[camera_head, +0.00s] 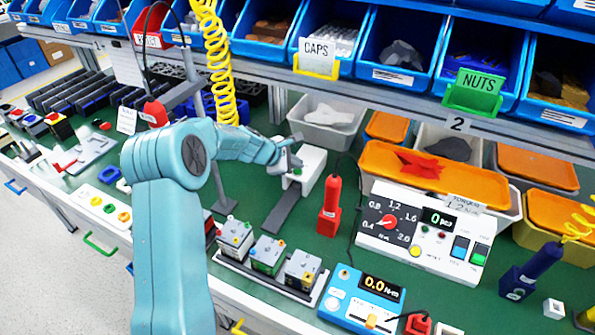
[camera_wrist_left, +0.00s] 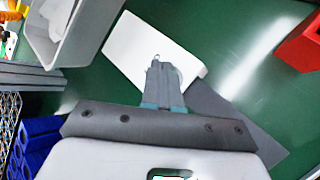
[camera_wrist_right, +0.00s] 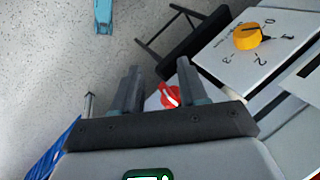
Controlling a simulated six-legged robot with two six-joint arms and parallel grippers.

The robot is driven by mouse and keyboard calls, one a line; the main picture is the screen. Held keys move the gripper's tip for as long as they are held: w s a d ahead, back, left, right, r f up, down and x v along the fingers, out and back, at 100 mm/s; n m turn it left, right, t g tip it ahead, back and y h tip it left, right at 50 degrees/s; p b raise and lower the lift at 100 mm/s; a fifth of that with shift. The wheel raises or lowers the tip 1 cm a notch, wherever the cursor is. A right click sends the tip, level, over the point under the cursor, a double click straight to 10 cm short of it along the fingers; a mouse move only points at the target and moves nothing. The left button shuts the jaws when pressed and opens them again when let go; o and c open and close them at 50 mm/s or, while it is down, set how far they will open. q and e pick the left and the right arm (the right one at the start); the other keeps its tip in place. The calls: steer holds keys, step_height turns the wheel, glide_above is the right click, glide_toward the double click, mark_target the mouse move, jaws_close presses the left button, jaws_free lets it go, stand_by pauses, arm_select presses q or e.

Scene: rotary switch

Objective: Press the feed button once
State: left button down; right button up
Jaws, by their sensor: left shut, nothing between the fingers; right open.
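A white box-shaped device (camera_head: 312,168) with a dark grey ramp (camera_head: 289,205) stands on the green bench, and a small green spot, perhaps the feed button (camera_head: 297,170), shows on it. My left gripper (camera_head: 294,160) reaches over this device from the left. In the left wrist view, my left gripper (camera_wrist_left: 159,62) is shut and empty over the white device (camera_wrist_left: 125,38), beside the grey ramp (camera_wrist_left: 235,120). The fingers hide that part of its top, so I cannot tell whether they touch it. My right gripper (camera_wrist_right: 156,88) is open and empty, seen only in the right wrist view.
A red tool (camera_head: 330,205) stands right of the device. A white torque panel (camera_head: 430,230) and a blue meter (camera_head: 361,298) lie further right and nearer. A grey bin (camera_head: 327,122) is behind. A yellow dial (camera_wrist_right: 247,37) and red knob (camera_wrist_right: 169,95) are near my right gripper.

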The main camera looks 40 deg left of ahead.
mark_target(295, 172)
arm_select(q)
steer(key=shift+f+b, duration=0.45)
steer(key=shift+b, duration=0.05)
stand_by(0.4)
steer(key=shift+r, duration=0.15)
steer(key=shift+r+p, duration=0.75)
steer(key=shift+r+p, duration=2.2)
steer(key=shift+r, duration=0.25)
